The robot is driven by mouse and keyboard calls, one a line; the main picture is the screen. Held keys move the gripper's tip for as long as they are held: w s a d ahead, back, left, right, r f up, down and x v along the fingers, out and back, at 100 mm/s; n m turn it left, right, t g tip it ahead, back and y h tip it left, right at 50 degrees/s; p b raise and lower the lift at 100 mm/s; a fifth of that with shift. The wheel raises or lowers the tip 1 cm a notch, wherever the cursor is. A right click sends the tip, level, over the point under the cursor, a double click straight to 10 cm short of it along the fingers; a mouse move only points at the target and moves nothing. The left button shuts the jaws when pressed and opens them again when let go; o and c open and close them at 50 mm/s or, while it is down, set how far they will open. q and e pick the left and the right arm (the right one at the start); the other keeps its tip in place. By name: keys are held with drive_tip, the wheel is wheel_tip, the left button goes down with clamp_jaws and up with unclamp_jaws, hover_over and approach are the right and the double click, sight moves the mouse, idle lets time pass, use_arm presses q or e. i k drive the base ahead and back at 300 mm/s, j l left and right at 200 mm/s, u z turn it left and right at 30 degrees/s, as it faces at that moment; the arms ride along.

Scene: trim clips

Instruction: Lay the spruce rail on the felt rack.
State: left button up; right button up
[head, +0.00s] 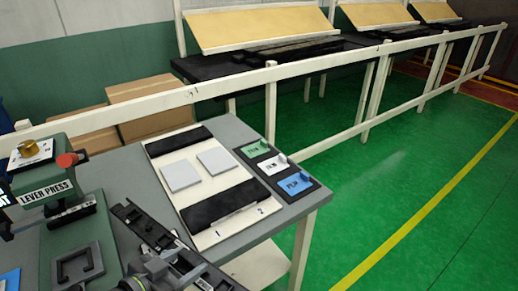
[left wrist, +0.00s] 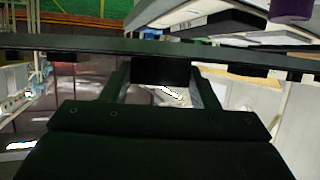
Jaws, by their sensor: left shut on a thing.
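A long, dark, narrow bar, which I take to be the spruce rail (head: 150,232), runs slantwise over the near part of the bench in the head view. My left gripper (head: 172,264) is shut on it. In the left wrist view the rail (left wrist: 80,42) crosses the whole picture, gripped between the fingers of my left gripper (left wrist: 160,75). The felt rack (head: 204,233) appears to be the cream board with two black strips, flat on the grey bench beyond the rail. Two light grey square pads lie between its strips. My right gripper is not in view.
A green lever press (head: 45,190) with a red knob stands left of the rack. Green, white and blue labelled blocks sit in a dark tray (head: 315,184) along the rack's right side. A cream railing (head: 330,60) and cardboard boxes (head: 140,90) are behind the bench.

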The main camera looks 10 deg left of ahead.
sight(221, 163)
drive_tip(key=i+z, duration=0.3)
drive_tip(key=i, duration=0.55)
drive_tip(key=i+j, duration=0.1)
drive_tip(key=j, duration=0.1)
